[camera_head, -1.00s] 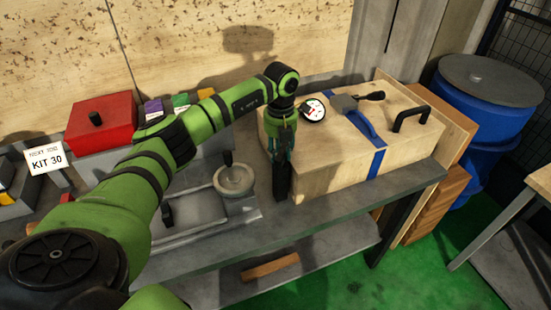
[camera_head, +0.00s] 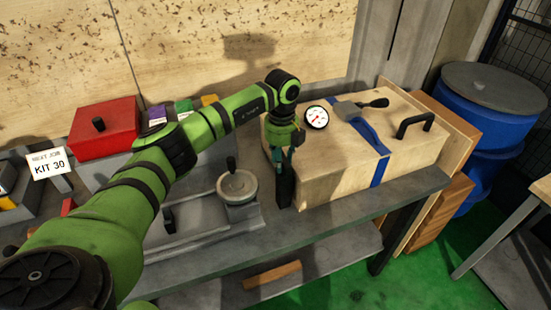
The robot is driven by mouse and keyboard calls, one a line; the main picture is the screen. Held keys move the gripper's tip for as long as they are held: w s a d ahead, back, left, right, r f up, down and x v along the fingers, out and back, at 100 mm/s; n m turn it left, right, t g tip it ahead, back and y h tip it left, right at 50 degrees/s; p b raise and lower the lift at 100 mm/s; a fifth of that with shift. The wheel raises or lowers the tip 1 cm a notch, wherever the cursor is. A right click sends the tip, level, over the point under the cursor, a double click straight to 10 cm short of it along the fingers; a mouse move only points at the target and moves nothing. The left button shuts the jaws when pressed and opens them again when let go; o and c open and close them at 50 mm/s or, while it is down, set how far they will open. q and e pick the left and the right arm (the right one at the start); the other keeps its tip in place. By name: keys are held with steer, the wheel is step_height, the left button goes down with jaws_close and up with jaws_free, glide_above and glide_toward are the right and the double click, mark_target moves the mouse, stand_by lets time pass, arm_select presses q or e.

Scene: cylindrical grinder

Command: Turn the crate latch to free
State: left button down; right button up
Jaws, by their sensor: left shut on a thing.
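The wooden crate (camera_head: 350,179) stands on the right part of the grey bench, with a blue strap around it and a black handle on its lid. My left gripper (camera_head: 286,190) points down at the crate's left end, close against its side. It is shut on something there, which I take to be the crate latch. The latch itself is hidden by the fingers and wrist, so its angle cannot be told. My right gripper is not in view.
A round dial gauge (camera_head: 316,117), a strap buckle with a black lever (camera_head: 374,103) and a black handle (camera_head: 414,123) are on the crate. A handwheel (camera_head: 237,185) stands left of my gripper. Blue drums (camera_head: 490,105) stand at right.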

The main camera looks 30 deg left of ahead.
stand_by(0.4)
arm_select(q)
steer(key=c, duration=0.9)
jaws_free()
step_height(320, 180, up, 12)
steer(key=shift+f, duration=0.1)
